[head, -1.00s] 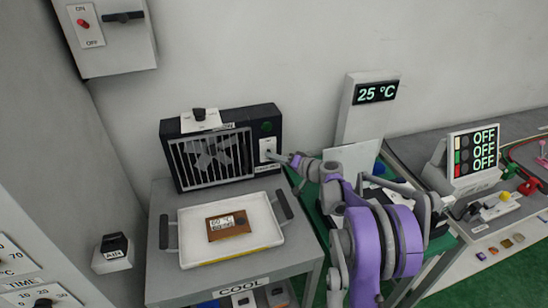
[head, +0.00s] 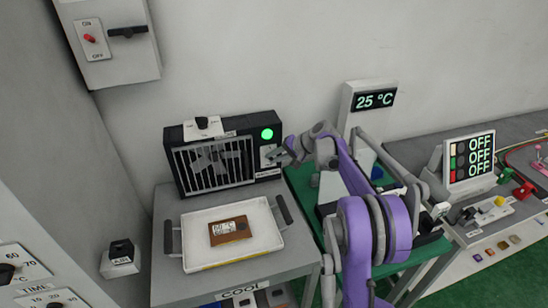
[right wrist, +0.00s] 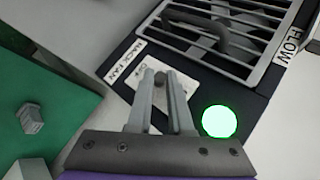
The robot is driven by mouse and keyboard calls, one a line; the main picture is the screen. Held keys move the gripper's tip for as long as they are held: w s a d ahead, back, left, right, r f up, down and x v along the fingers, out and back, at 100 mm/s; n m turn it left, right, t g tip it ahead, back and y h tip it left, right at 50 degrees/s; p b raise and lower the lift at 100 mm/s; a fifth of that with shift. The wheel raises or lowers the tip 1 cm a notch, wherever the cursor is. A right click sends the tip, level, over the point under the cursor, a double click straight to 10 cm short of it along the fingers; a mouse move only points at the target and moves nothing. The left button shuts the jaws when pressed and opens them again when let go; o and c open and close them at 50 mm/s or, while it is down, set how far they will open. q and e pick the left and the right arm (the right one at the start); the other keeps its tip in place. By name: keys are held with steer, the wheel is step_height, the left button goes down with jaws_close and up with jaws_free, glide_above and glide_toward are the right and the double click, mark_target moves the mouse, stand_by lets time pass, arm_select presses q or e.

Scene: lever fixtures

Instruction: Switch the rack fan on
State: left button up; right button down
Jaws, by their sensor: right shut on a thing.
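The rack fan (head: 214,163) is a dark box with a grille, standing at the back of the grey cart. Its round lamp (head: 267,134) glows bright green, and the lamp also shows lit in the right wrist view (right wrist: 219,121). The white switch plate (right wrist: 148,70), with "OFF" and "RACK FAN" lettering, is on the fan's front below the lamp. My right gripper (head: 279,155) is at this plate. In the right wrist view its fingers (right wrist: 162,88) are shut around the small dark toggle (right wrist: 160,77), mostly hidden between them. My left gripper is not in view.
A white tray (head: 193,258) with a brown labelled block (head: 229,230) sits on the cart in front of the fan. A FLOW knob (head: 202,122) is on top of the fan. A 25 °C display (head: 374,100) stands to the right.

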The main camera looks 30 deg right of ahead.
stand_by(0.4)
steer(key=c, duration=1.1)
jaws_free()
steer(key=v, duration=1.1)
steer(key=s+a+f+n+g+h, duration=0.1)
steer(key=s+a+f+n, duration=0.1)
steer(key=s+a, duration=0.55)
steer(key=s+a+f+n+g+h, duration=0.15)
steer(key=s+a, duration=0.25)
steer(key=a, duration=0.7)
steer(key=s+a+f+n+h, duration=0.1)
steer(key=s+a+f+n, duration=0.2)
steer(key=s, duration=0.6)
steer(key=s+a+f+n+h, duration=0.1)
steer(key=s+a+f+n, duration=0.2)
steer(key=s+f, duration=0.3)
steer(key=s+a, duration=0.1)
steer(key=s, duration=0.3)
steer(key=shift+a+f, duration=0.35)
steer(key=shift+a, duration=0.05)
